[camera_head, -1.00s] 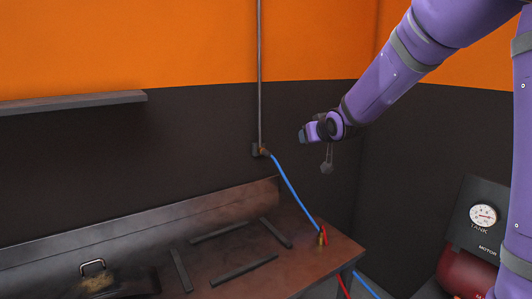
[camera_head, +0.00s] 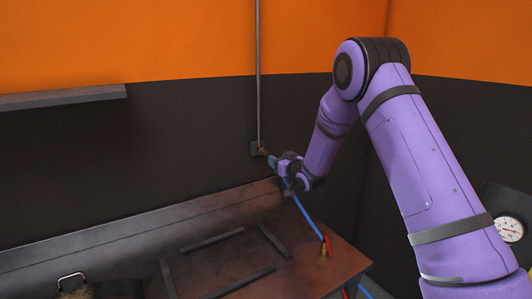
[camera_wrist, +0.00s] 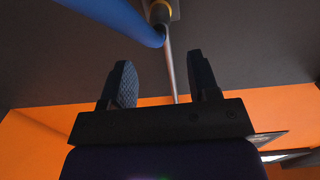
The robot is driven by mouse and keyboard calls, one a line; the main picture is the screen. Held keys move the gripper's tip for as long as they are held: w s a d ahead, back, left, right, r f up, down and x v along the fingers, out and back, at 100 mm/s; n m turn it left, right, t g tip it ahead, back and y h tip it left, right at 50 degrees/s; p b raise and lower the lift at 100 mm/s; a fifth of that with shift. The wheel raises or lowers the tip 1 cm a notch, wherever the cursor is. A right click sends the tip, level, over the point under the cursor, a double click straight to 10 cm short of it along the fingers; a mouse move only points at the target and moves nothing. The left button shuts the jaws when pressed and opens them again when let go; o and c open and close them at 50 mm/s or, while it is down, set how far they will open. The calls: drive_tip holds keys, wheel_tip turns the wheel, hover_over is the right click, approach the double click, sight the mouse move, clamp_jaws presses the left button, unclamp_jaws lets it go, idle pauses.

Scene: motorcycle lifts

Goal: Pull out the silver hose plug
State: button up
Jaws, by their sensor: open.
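The hose plug (camera_head: 262,151) is small at the wall outlet, where the blue hose (camera_head: 308,217) meets the bottom of the grey vertical pipe. In the wrist view a silver and yellow fitting (camera_wrist: 160,11) at the top edge joins the blue hose (camera_wrist: 118,16); where plug and outlet divide is unclear. My gripper (camera_head: 272,160) is just right of the outlet, close to the hose. In the wrist view its two dark fingers (camera_wrist: 160,68) are apart, with no object held. The fitting lies beyond the fingertips, roughly in line with the gap.
A brown bench (camera_head: 215,258) with dark bars stands below the outlet. A red-handled brass fitting (camera_head: 325,246) sits at its right corner. A wall shelf (camera_head: 60,97) is at left. A gauge panel (camera_head: 508,228) is at right. The pipe (camera_head: 258,70) runs up the wall.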

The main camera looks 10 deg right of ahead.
sight(266, 153)
drive_tip(key=shift+w+a+f, duration=0.1)
drive_tip(key=shift+w+f, duration=0.25)
drive_tip(key=shift+f, duration=0.1)
drive_tip(key=shift+x, duration=4.45)
drive_tip(key=shift+a+r, duration=0.1)
drive_tip(key=shift+c, duration=0.4)
clamp_jaws()
drive_tip(key=shift+v, duration=2.95)
